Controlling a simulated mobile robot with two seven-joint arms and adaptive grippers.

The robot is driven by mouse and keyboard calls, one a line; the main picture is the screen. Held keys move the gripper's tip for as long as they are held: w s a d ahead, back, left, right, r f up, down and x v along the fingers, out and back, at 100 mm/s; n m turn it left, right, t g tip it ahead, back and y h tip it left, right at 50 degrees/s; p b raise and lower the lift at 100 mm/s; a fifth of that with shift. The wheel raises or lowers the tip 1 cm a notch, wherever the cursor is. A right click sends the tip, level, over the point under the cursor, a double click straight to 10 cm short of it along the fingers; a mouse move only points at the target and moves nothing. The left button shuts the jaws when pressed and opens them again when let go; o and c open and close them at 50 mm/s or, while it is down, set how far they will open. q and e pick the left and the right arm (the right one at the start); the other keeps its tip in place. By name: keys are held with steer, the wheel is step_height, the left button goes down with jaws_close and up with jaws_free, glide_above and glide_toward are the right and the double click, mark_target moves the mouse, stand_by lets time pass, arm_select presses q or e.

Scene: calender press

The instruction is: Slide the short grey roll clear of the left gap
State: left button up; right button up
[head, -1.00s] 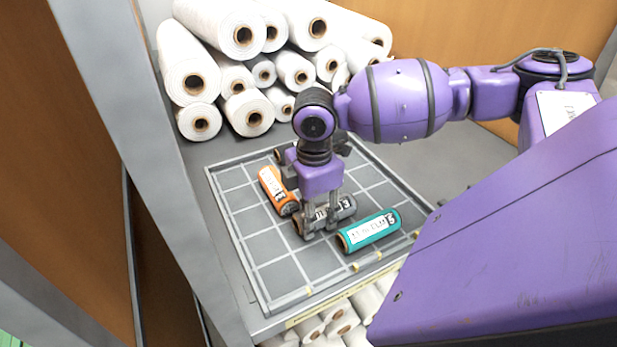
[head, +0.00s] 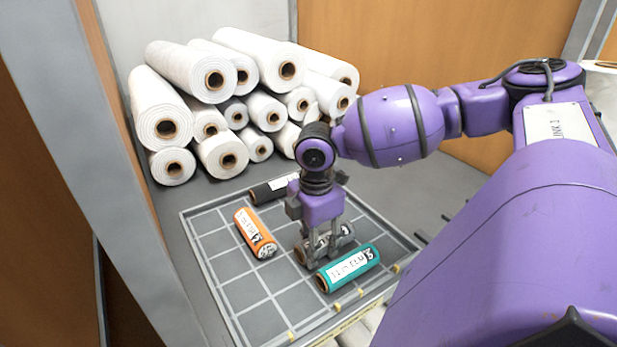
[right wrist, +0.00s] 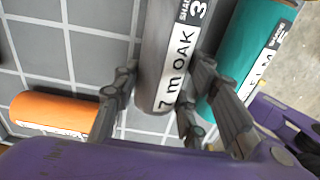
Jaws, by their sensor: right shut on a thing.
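The short grey roll (head: 346,231) lies on the gridded tray (head: 232,285), between an orange roll (head: 255,234) on its left and a teal roll (head: 349,267) on its right. My right gripper (head: 323,256) points down and is shut around the grey roll. In the right wrist view the grey roll (right wrist: 168,60), labelled "7 m OAK", runs between the fingers. The right-hand fingers are close against the teal roll (right wrist: 240,50); I cannot tell whether they touch. The orange roll (right wrist: 55,113) stands apart on the left. My left gripper is not in view.
A black roll (head: 270,190) lies at the tray's back, partly hidden by my gripper. Several white rolls (head: 190,70) are stacked behind the tray. A grey post (head: 90,130) stands on the left. The tray's front left squares are bare.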

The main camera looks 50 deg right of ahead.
steer(key=o, duration=1.3)
step_height(320, 180, up, 12)
